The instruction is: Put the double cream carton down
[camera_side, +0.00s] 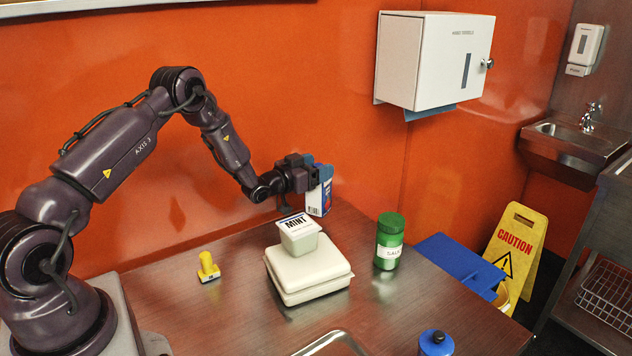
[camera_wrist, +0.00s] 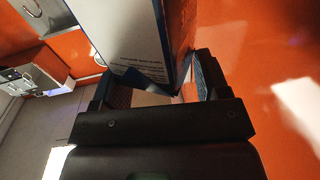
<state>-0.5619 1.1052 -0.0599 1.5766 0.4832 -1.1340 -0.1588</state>
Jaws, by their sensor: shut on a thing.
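The double cream carton (camera_side: 319,194) is a blue, white and red box near the orange wall, beyond the stacked white containers. My gripper (camera_side: 311,178) is shut on the carton and reaches it from the left. In the wrist view the carton (camera_wrist: 128,40) sits between the two fingers of my gripper (camera_wrist: 152,88), its white and orange-lit faces showing. The carton looks tilted slightly in the side view.
On the steel table (camera_side: 378,318) a MINT tub (camera_side: 298,236) sits on a lidded white box (camera_side: 308,274), close in front of the carton. A green-lidded jar (camera_side: 389,241) stands to the right. A yellow stamp-like object (camera_side: 208,268) stands left. A blue-lidded container (camera_side: 436,343) is at the front.

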